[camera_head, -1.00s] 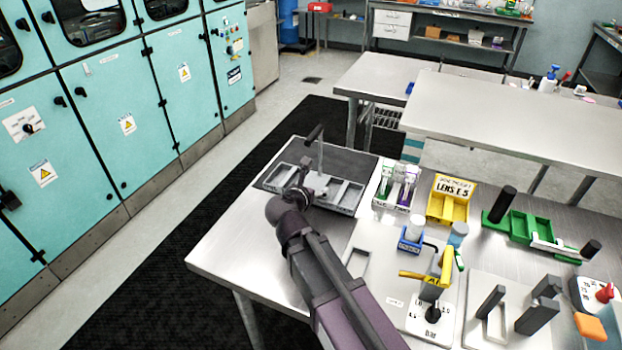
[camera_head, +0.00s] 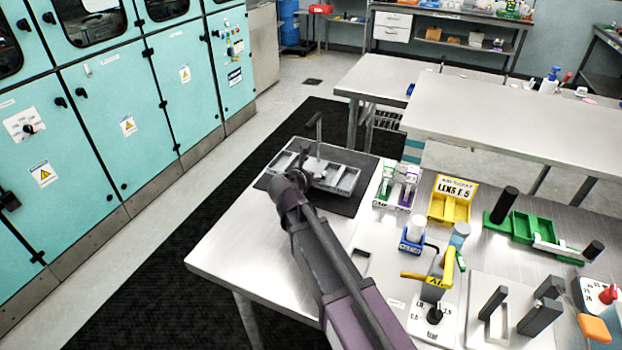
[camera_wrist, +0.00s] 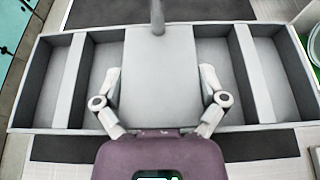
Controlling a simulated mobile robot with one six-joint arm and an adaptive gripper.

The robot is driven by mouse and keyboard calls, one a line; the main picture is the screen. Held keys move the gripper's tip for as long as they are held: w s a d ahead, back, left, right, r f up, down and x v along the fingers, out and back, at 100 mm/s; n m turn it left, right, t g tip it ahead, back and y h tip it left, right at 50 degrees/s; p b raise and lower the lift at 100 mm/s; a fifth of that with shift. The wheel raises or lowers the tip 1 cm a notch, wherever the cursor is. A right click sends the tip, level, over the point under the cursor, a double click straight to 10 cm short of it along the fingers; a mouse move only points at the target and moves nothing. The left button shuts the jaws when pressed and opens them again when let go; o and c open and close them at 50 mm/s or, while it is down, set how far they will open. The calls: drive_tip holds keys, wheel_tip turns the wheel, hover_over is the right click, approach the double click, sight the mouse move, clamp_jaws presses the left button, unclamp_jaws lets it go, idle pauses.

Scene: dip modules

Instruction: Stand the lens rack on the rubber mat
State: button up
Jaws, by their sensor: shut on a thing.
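The lens rack (camera_head: 345,180) is a grey tray with open compartments on either side of a solid middle block and an upright post with a dark top. My gripper (camera_head: 304,174) is shut on its middle block. In the wrist view the fingers of my gripper (camera_wrist: 160,78) press either side of the block of the lens rack (camera_wrist: 258,75). The rack is upright and level over the dark rubber mat (camera_head: 352,152). The mat also shows in front of the rack in the wrist view (camera_wrist: 75,149). I cannot tell whether the rack's underside touches the mat.
On the same steel table (camera_head: 225,255), right of the mat, stand a vial holder (camera_head: 383,200), a yellow bin (camera_head: 449,208) and a blue holder (camera_head: 411,243). A yellow-handled device (camera_head: 436,290) stands nearer. The table's left front corner is clear.

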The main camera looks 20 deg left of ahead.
drive_tip(key=shift+w+a, duration=0.2)
drive_tip(key=shift+w, duration=0.2)
drive_tip(key=shift+w+f+b, duration=0.15)
drive_tip(key=shift+f+b, duration=0.15)
drive_tip(key=shift+f, duration=0.05)
wheel_tip(320, 180, down, 3)
drive_tip(key=b, duration=0.3)
drive_tip(key=shift+f, duration=0.1)
drive_tip(key=o, duration=1)
drive_tip(key=shift+r, duration=0.2)
drive_tip(key=p+v, duration=0.4)
drive_tip(key=v, duration=0.8)
drive_tip(key=shift+f+p, duration=0.1)
drive_tip(key=shift+p, duration=0.2)
